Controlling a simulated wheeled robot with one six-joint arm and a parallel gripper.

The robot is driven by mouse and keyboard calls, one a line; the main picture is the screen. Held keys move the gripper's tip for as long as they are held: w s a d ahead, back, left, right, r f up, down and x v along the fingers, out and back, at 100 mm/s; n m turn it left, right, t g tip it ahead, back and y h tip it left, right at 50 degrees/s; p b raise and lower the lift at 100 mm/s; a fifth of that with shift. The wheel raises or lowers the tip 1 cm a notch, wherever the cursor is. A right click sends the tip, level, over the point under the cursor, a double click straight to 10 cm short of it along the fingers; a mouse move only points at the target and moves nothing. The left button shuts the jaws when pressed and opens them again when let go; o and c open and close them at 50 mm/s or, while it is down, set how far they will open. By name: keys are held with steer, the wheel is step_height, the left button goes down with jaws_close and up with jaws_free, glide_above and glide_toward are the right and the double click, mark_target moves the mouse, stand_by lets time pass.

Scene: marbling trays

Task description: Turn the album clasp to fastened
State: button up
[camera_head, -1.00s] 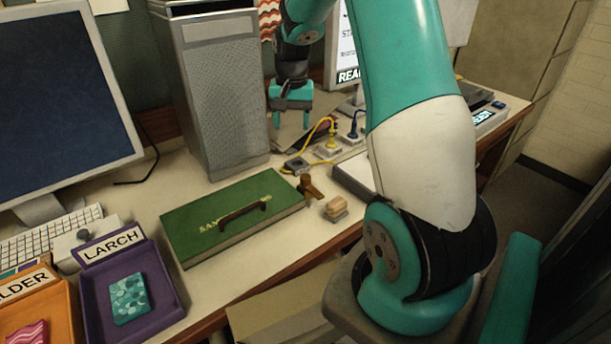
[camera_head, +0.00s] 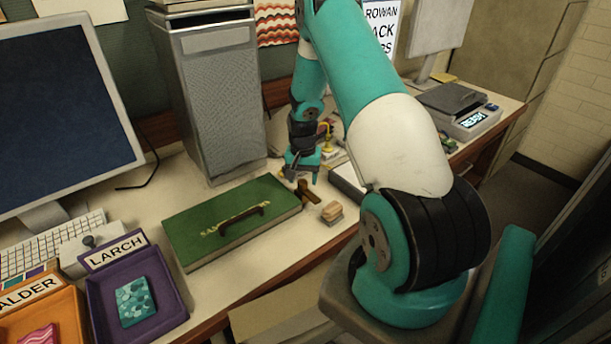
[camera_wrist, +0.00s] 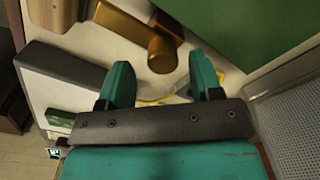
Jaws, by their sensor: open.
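The green album (camera_head: 262,192) lies flat on the desk with a dark handle on its cover; its edge also shows in the wrist view (camera_wrist: 255,28). The brown album clasp (camera_head: 309,192) sits at the album's right end. In the wrist view the clasp (camera_wrist: 128,25) looks bronze, with a bar and a rounded knob end near the fingertips, a little apart from the album's green face. My gripper (camera_head: 302,178) is open and low over the desk, just behind the clasp. Its two fingers (camera_wrist: 162,72) are spread and empty, with the knob just beyond them. Contact is unclear.
A wooden block (camera_head: 331,211) stands right of the clasp near the desk's front edge. A grey computer tower (camera_head: 215,100) rises behind the album. Yellow-cabled adapters (camera_head: 325,138) lie behind my gripper. A purple LARCH tray (camera_head: 175,300) is at the front left.

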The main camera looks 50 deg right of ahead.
steer(key=shift+f, duration=0.95)
